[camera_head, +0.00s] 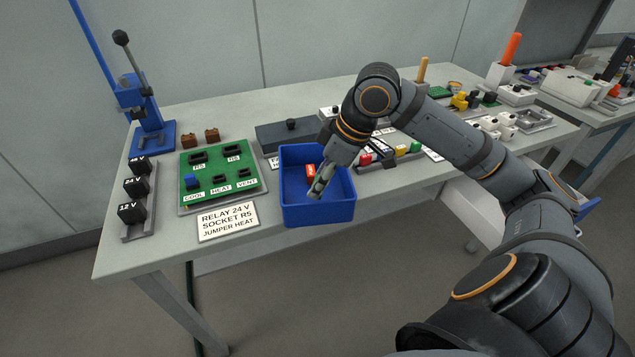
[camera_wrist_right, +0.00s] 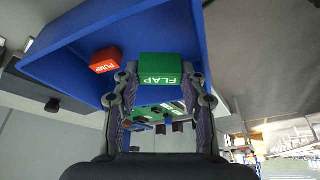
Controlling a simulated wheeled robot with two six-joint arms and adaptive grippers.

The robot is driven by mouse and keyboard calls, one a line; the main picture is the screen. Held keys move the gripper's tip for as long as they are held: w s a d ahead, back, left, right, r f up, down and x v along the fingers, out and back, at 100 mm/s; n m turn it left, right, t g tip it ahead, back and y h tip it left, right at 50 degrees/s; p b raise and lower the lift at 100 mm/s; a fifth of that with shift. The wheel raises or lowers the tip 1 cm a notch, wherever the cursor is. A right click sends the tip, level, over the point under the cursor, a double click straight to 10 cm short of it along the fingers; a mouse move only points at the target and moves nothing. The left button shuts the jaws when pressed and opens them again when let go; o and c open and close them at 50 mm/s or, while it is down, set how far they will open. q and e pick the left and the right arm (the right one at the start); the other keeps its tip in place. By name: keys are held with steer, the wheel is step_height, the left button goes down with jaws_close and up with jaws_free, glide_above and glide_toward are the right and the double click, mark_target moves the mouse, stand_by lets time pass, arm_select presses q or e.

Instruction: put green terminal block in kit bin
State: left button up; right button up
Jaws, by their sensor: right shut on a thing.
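The green terminal block, marked FLAP (camera_wrist_right: 172,70), is between the fingertips of my right gripper (camera_wrist_right: 164,84), which is shut on it. In the head view my right gripper (camera_head: 319,186) points down into the opening of the blue kit bin (camera_head: 318,215); the block is mostly hidden there by the fingers. The blue bin also shows in the right wrist view (camera_wrist_right: 60,38), behind the block. I cannot tell whether the block touches the bin's floor. My left gripper is not in view.
A red block marked PUMP (camera_wrist_right: 105,60) lies in the bin beside the green one; it also shows in the head view (camera_head: 310,170). A green relay board (camera_head: 220,175) and a label card (camera_head: 228,221) are left of the bin. A row of coloured blocks (camera_head: 400,150) is to its right.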

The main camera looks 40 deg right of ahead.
steer(key=shift+w+f, duration=0.45)
steer(key=shift+f, duration=0.05)
steer(key=shift+w+a+f+p, duration=0.1)
steer(key=shift+w+f+p, duration=0.1)
steer(key=shift+f+p, duration=0.1)
steer(key=shift+f+b, duration=0.6)
steer(key=shift+f, duration=0.95)
steer(key=shift+f, duration=0.15)
steer(key=o, duration=0.7)
steer(key=shift+c, duration=0.2)
